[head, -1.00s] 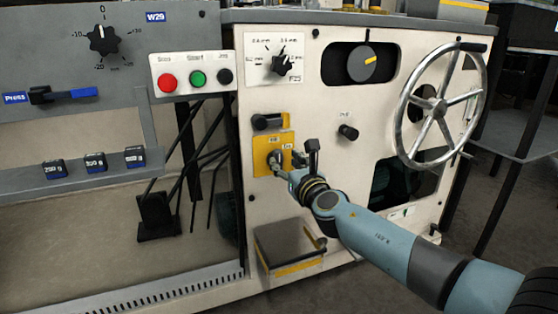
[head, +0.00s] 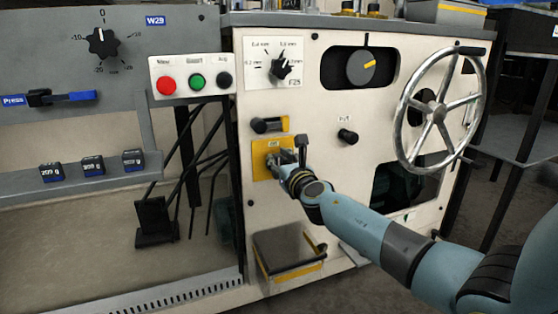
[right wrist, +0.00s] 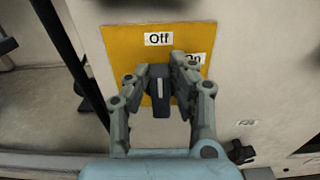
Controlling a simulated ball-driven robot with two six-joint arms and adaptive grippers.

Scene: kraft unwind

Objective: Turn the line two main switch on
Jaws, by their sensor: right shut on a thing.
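The main switch is a dark knob (right wrist: 159,97) with a white pointer line, on a yellow plate (head: 262,172) low on the cream machine front. In the right wrist view the plate carries an "Off" label (right wrist: 158,39) at the top and an "On" label (right wrist: 194,58) to its right, partly covered by a finger. The pointer line stands about upright, towards "Off". My right gripper (right wrist: 160,74) is shut on the knob, one finger on each side. In the head view my right gripper (head: 279,160) hides most of the knob. My left gripper is out of view.
A black handle (head: 266,125) sits just above the yellow plate, and a small black knob (head: 347,135) is to its right. A large handwheel (head: 437,110) is farther right. A box with a yellow stripe (head: 287,250) juts out below.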

